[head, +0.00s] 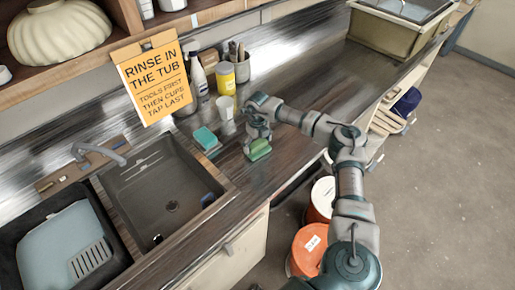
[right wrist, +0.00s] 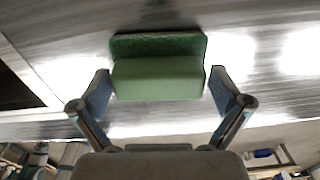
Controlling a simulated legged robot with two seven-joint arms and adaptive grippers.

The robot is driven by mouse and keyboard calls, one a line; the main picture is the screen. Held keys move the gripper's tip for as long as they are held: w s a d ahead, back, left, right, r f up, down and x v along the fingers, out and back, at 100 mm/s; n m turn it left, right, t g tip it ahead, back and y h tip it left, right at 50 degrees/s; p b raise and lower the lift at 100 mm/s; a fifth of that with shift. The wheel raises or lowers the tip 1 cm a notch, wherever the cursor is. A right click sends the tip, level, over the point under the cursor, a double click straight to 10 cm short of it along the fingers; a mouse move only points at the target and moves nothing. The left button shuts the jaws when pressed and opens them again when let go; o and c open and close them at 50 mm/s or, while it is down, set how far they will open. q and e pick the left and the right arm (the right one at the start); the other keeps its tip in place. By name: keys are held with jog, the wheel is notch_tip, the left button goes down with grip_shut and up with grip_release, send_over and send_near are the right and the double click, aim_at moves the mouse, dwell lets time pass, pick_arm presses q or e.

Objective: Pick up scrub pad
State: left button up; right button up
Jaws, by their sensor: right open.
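A green scrub pad (head: 259,150) lies on the dark counter to the right of the sink, near the front edge. In the right wrist view the pad (right wrist: 157,78) shows a light green body with a darker green layer along its far side. My right gripper (head: 257,138) is just above the pad, pointing down. Its fingers are open, one on either side of the pad, with a small gap at each side in the right wrist view. I cannot tell how far above the counter the fingertips are. My left gripper is not in view.
A teal sponge (head: 206,139) lies left of the pad, and a white cup (head: 225,107) stands behind. A yellow container (head: 226,78) and bottle (head: 198,75) stand farther back. The sink (head: 165,190) is left. Orange buckets (head: 308,250) stand below the counter. The counter rightward is clear.

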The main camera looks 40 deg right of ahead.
aim_at(258, 143)
jog(key=c, duration=1)
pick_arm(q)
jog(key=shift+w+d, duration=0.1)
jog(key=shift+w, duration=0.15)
pick_arm(e)
jog(key=shift+c, duration=0.2)
jog(key=shift+r, duration=0.15)
jog(key=shift+r, duration=0.25)
notch_tip(258, 143, up, 3)
jog(key=shift+s+a, duration=0.1)
jog(key=s+a, duration=0.3)
jog(key=s, duration=0.1)
jog(key=s+a, duration=0.3)
jog(key=s+a+r+b, duration=0.1)
jog(key=s+a, duration=0.2)
jog(key=s, duration=0.1)
jog(key=shift+s+a+r, duration=0.1)
jog(key=shift+s+a, duration=0.1)
jog(key=shift+s, duration=0.1)
jog(key=shift+s+a+r, duration=0.1)
jog(key=shift+s+a, duration=0.15)
jog(key=shift+s, duration=0.05)
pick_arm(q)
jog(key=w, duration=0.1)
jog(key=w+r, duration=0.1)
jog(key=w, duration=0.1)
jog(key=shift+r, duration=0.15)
